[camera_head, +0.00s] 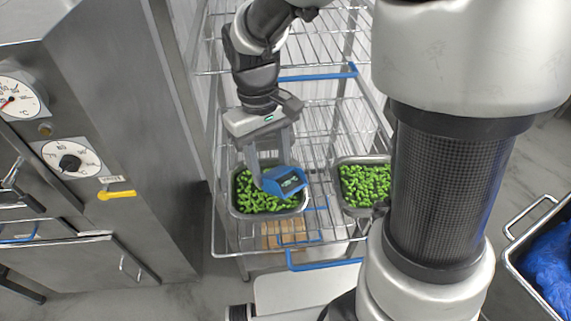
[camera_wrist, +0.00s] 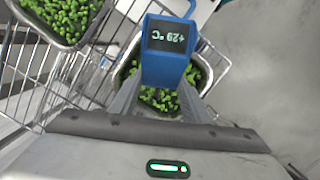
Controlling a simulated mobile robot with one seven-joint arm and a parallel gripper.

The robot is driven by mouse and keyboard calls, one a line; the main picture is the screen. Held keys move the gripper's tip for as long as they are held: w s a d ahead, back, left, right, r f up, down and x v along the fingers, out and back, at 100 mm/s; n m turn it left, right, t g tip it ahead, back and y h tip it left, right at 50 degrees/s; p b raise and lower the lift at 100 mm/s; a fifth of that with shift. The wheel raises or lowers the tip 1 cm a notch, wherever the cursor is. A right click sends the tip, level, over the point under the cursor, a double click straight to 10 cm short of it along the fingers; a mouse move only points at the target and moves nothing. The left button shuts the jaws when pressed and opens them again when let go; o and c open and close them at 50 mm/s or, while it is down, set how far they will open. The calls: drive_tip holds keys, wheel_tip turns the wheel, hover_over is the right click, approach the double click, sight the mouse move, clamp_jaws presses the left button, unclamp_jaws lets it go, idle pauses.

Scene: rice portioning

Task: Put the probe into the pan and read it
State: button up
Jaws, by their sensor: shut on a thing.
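The probe (camera_head: 284,182) is a blue handheld unit with a dark display. My gripper (camera_head: 270,176) is shut on it, over the left metal pan (camera_head: 304,207) of green vegetables on the wire rack. In the wrist view the probe (camera_wrist: 168,58) sits between my gripper's fingers (camera_wrist: 160,90), with the pan (camera_wrist: 207,76) behind it. Its display is upside down there and appears to read +29 °C. The probe's stem is hidden, so I cannot tell how deep it reaches into the vegetables.
A second pan (camera_head: 342,207) of green vegetables stands to the right on the same shelf. The rack's upper shelf (camera_head: 325,52) is bare wire. A steel oven (camera_head: 120,150) with dials stands at left. A bin with a blue bag (camera_head: 550,262) is at lower right.

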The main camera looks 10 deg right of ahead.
drive_tip(key=shift+r, duration=3.4)
drive_tip(key=shift+d, duration=0.1)
